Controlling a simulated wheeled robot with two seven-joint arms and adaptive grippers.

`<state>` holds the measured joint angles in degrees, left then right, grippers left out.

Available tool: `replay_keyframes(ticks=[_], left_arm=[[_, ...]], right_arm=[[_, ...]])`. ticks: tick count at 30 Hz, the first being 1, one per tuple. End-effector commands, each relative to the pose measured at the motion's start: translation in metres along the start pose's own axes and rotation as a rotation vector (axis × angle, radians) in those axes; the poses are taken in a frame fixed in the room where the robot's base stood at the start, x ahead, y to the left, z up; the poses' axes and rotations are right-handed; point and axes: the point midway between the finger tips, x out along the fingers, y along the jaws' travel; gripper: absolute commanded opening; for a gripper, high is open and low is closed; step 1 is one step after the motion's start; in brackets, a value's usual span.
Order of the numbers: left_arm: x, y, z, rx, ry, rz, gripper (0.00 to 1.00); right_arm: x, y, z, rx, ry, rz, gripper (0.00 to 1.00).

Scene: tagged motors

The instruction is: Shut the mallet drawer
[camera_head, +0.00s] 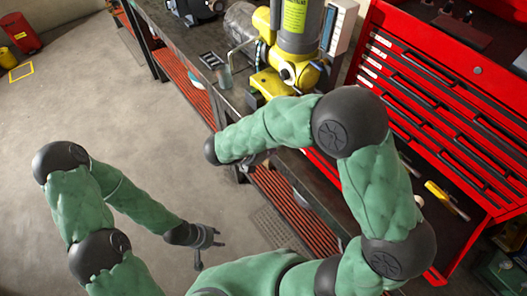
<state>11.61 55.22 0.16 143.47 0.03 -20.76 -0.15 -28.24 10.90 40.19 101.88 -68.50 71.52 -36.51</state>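A red tool cabinet (440,95) with several shallow drawers fills the right side. Below its drawer fronts is a dark area (452,228) where a yellow-handled tool (446,198) lies; I cannot tell whether this is the mallet drawer, and no mallet can be made out. My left gripper (208,254) is open and empty above the floor at lower centre, well away from the cabinet. My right gripper (256,159) is mostly hidden behind my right forearm, near the workbench edge; its fingers cannot be read. My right arm covers part of the cabinet's lower left.
A dark workbench (199,50) with red slatted shelving (187,88) runs along the middle. A yellow machine (292,60) stands on it. A red bin (20,33) is at far left. The concrete floor (95,110) on the left is clear.

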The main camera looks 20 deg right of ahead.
Motion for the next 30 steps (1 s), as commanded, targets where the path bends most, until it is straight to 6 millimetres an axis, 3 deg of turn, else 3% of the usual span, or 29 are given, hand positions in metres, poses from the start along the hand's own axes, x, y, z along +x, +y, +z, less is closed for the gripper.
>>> replay_keyframes(ticks=[6,12,19,30], left_arm=[[0.011,-0.004,-0.001,0.000,0.001,0.000,0.40],[0.015,-0.005,-0.001,0.000,0.001,0.000,0.40],[0.017,-0.006,-0.001,0.000,0.002,0.000,0.40],[0.017,-0.006,-0.001,0.000,0.002,0.000,0.40]], right_arm=[[0.043,-0.001,-0.002,0.002,0.000,-0.005,0.00],[0.064,0.000,0.016,0.004,0.001,-0.002,0.00],[0.073,-0.001,0.027,0.002,0.001,-0.002,0.00],[0.074,0.000,0.028,0.001,0.001,-0.001,0.00]])
